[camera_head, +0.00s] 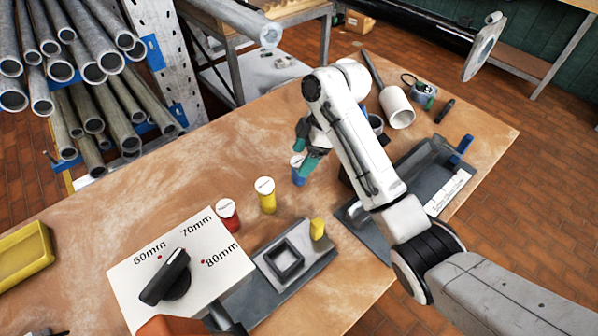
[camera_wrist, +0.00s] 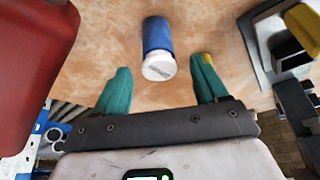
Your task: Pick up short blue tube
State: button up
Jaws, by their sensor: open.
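The short blue tube (camera_head: 298,177) with a white lid stands upright on the wooden table, to the right of the yellow and red tubes. My gripper (camera_head: 307,148) is open, with its green fingers close to the tube's top in the head view. In the wrist view the blue tube (camera_wrist: 157,35) shows ahead of my gripper (camera_wrist: 162,86), its white lid (camera_wrist: 158,67) lying between the directions of the two spread fingers. Nothing is held. I cannot tell whether a finger touches the tube.
A yellow tube (camera_head: 265,195) and a red tube (camera_head: 228,215) stand to the left. A grey fixture (camera_head: 290,262) with a yellow post is in front. A dial box (camera_head: 180,270) marked 60mm, 70mm and 80mm is at lower left. A white cylinder (camera_head: 397,107) lies at back right.

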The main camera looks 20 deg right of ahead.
aim_at(299, 161)
jog(key=shift+p+x, duration=0.35)
jog(key=shift+x, duration=1.9)
